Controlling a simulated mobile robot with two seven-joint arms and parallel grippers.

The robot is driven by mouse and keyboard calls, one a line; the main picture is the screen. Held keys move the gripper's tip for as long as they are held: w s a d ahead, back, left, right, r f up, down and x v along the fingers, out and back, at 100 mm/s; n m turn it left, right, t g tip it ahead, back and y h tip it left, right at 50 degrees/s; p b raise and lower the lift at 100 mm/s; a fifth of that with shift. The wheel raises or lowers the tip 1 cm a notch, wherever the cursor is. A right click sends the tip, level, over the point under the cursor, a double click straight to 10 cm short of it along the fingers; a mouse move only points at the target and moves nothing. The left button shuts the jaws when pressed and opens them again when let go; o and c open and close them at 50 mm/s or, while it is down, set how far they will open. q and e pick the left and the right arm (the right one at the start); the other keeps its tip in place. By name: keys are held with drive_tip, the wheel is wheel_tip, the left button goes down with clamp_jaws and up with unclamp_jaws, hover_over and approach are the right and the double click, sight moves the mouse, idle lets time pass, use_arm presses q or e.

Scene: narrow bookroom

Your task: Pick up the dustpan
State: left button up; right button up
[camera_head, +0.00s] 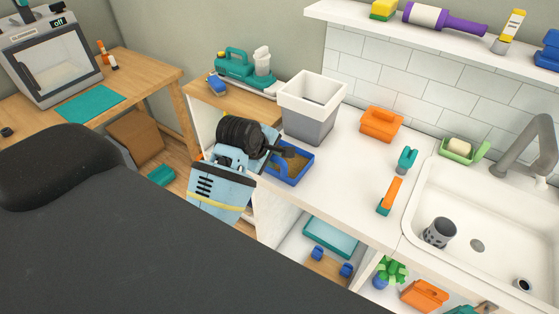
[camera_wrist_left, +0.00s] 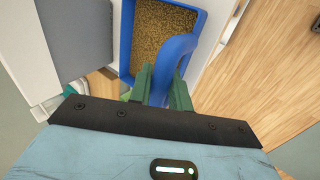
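The blue dustpan (camera_head: 306,172) is at the left end of the white counter, beside the grey and white bin, with a brown, grainy surface inside. In the left wrist view the dustpan (camera_wrist_left: 127,40) lies ahead of my fingers, its blue looped handle reaching back toward me. My left gripper (camera_head: 285,153) is at the dustpan's near-left side. In the wrist view the green fingers of my left gripper (camera_wrist_left: 162,85) stand on either side of the handle, close against it, with little gap showing. The handle's lower end is partly hidden by the fingers. My right gripper is not in view.
The bin (camera_head: 309,118) stands right behind the dustpan. An orange container (camera_head: 381,124) and a sink (camera_head: 470,215) are further right on the counter. Open shelving with a teal tray (camera_head: 331,237) is below.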

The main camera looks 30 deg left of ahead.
use_arm(q)
clamp_jaws()
drive_tip(key=shift+r, duration=0.45)
wheel_tip(320, 180, up, 3)
drive_tip(key=shift+s+a+f, duration=0.1)
drive_tip(key=shift+a, duration=0.05)
drive_tip(key=s+a+r, duration=0.1)
drive_tip(key=s+a, duration=1)
drive_tip(key=shift+r, duration=0.2)
